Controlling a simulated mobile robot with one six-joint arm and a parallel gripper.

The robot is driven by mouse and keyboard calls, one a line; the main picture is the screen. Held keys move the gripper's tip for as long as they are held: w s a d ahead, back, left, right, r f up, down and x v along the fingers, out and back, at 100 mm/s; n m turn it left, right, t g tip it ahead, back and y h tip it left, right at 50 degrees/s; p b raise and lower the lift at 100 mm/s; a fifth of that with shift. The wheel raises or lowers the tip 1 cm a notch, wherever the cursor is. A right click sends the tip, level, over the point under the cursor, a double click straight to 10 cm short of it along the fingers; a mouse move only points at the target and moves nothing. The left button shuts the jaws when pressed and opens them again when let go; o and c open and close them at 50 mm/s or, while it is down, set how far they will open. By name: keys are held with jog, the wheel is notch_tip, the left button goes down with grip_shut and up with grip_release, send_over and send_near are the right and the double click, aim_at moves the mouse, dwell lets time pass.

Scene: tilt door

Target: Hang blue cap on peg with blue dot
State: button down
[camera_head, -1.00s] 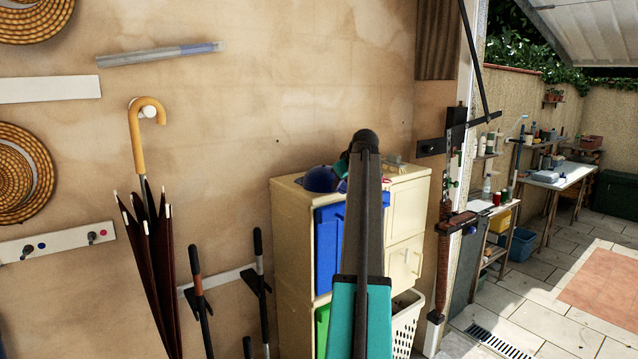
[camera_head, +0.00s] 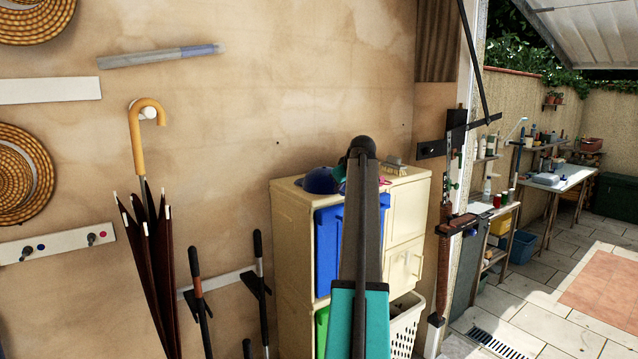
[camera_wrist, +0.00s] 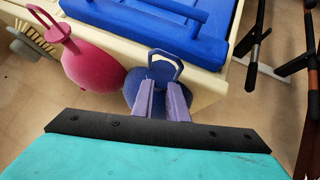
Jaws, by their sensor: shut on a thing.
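The blue cap (camera_head: 321,181) is on top of the cream cabinet in the head view, partly hidden by my arm. In the wrist view the blue cap (camera_wrist: 132,88) has its strap loop up beyond my gripper (camera_wrist: 164,84). My gripper's two fingers are shut on the cap's edge near the strap. In the head view my fingers are mostly hidden. The peg with the blue dot (camera_head: 27,253) is on a white wall board at the far left; the blue dot (camera_head: 41,247) is just right of the peg. That peg looks bare.
A red-pink cap (camera_wrist: 92,62) lies close beside the blue one. A brush (camera_head: 396,164) sits on the cream cabinet (camera_head: 290,235). An umbrella (camera_head: 148,250) hangs between cabinet and pegs. A second peg (camera_head: 92,238) has a pink dot. Straw hats (camera_head: 42,185) hang at left.

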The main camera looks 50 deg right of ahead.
jog(key=shift+r+p, duration=0.75)
jog(key=shift+r, duration=1.75)
